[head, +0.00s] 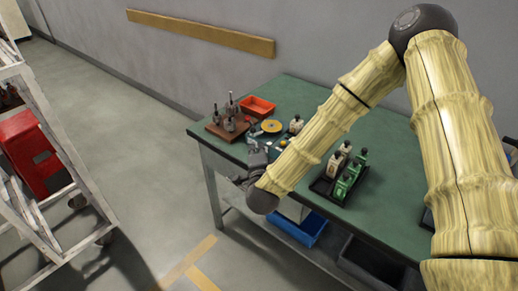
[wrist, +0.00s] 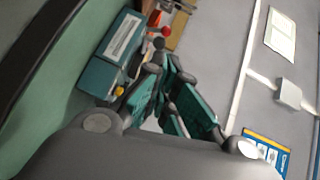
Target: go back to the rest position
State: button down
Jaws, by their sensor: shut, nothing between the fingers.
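My gripper (head: 258,157) hangs at the end of my arm over the left edge of the green workbench (head: 395,205), in the head view. It also shows in the wrist view (wrist: 169,70), where its dark fingers with teal pads come together at the tips. It is shut and I see nothing held in it. My forearm slopes down to the left across the bench and hides part of its top.
A brown board (head: 226,128) with dark upright tools, an orange bin (head: 257,106) and a yellow disc (head: 271,126) sit by the gripper. A black tray (head: 324,187) holds green and white parts. A blue bin (head: 305,231) is below. Open floor lies left, before a white cart (head: 62,165).

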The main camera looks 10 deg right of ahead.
jog(key=shift+a, duration=0.15)
jog(key=s+d+f+n+g+y, duration=0.15)
jog(key=s+f+n+g, duration=0.3)
jog(key=s+f, duration=0.65)
jog(key=s+f+n+g+y, duration=0.2)
jog(key=s+f+n+g, duration=0.35)
jog(key=f, duration=0.75)
jog(key=s+d+f+n+g, duration=0.2)
jog(key=s+d, duration=0.1)
jog(key=s, duration=0.6)
jog(key=s+d+f+n+g+h, duration=0.1)
jog(key=s+d+f+n+g, duration=0.1)
jog(key=s, duration=0.7)
jog(key=s+d+f+n+g+h, duration=0.1)
jog(key=s+d+f+n+g, duration=0.1)
jog(key=s, duration=0.8)
jog(key=d+f+n, duration=0.1)
jog(key=d+f, duration=0.1)
jog(key=d, duration=0.1)
jog(key=shift+d+f, duration=0.25)
